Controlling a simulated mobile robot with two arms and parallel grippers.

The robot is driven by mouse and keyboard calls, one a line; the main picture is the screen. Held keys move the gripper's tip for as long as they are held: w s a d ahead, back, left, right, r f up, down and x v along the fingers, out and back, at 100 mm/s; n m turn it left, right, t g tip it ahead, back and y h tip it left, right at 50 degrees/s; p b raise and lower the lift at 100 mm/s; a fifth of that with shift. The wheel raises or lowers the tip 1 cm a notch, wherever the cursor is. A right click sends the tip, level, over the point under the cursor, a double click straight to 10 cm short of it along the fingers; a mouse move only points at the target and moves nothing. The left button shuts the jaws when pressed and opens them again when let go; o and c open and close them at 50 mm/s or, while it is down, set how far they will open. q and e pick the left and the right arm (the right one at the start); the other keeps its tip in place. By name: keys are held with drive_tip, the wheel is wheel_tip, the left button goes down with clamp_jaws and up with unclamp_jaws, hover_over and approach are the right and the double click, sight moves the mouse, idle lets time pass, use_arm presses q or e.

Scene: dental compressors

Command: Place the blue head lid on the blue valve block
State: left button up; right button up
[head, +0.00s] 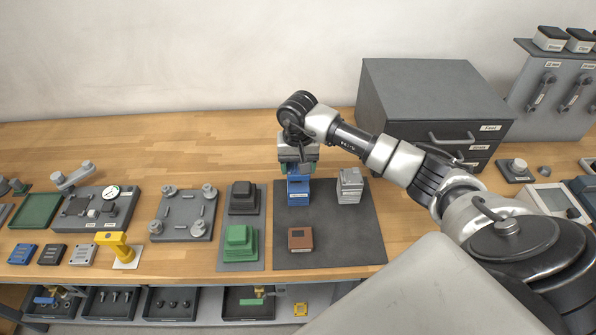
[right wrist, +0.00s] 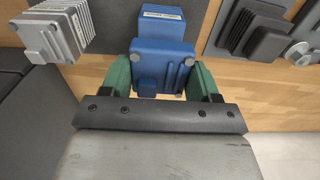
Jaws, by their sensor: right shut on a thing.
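My right gripper (head: 298,170) is shut on the blue head lid (right wrist: 162,66); in the right wrist view the lid sits between the green fingers (right wrist: 160,78). In the head view the gripper hides most of the lid. The blue valve block (head: 298,192), with a white label on its front, stands upright on the dark grey mat (head: 340,245), right under the gripper. The valve block also shows just beyond the lid in the right wrist view (right wrist: 160,22). I cannot tell whether lid and block touch. My left gripper is not in view.
A silver-grey stacked block (head: 349,187) stands close right of the valve block. A brown block (head: 300,239) is at the mat's front. A grey tray (head: 238,265) with black and green stacks lies left. A drawer cabinet (head: 425,85) stands behind right. The mat's front right is clear.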

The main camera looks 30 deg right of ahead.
sight(298, 183)
wheel_tip(298, 183, down, 3)
drive_tip(key=shift+f+p, duration=0.1)
drive_tip(key=shift+p, duration=0.7)
drive_tip(key=shift+f, duration=0.3)
drive_tip(key=shift+f, duration=0.2)
drive_tip(key=o, duration=1.1)
drive_tip(key=shift+r, duration=0.1)
